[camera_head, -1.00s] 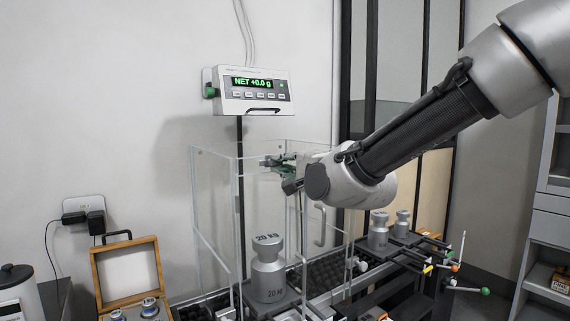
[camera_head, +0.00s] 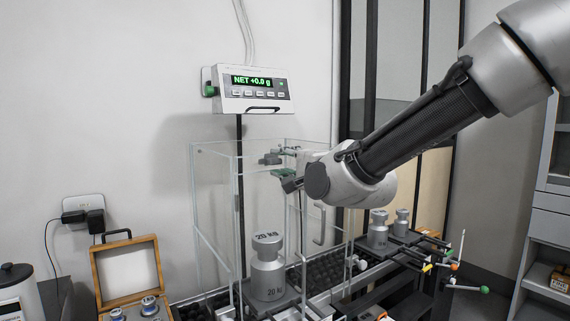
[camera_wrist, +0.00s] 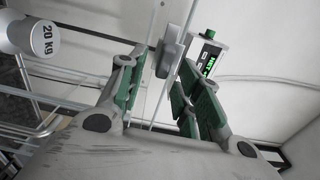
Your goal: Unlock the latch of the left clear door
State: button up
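The clear enclosure with its door (camera_head: 216,200) stands in the middle of the head view and looks closed. A small grey latch (camera_head: 270,159) sits near its top; it also shows in the wrist view (camera_wrist: 172,50), just beyond my fingertips and in line with the gap between them. My gripper (camera_head: 285,162), with green finger pads, is at the latch. In the wrist view my gripper (camera_wrist: 165,88) is open, with clear space between the pads. I cannot tell whether a pad touches the latch or whether the latch is unlocked.
A 20 kg weight (camera_head: 267,275) stands inside the enclosure. A scale display (camera_head: 252,90) reading NET +0.0 g hangs on the wall above. A roller conveyor (camera_head: 330,278) runs right, with more weights (camera_head: 378,230). An open wooden case (camera_head: 127,272) is at lower left.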

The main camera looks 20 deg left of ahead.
jog(key=v, duration=1.2)
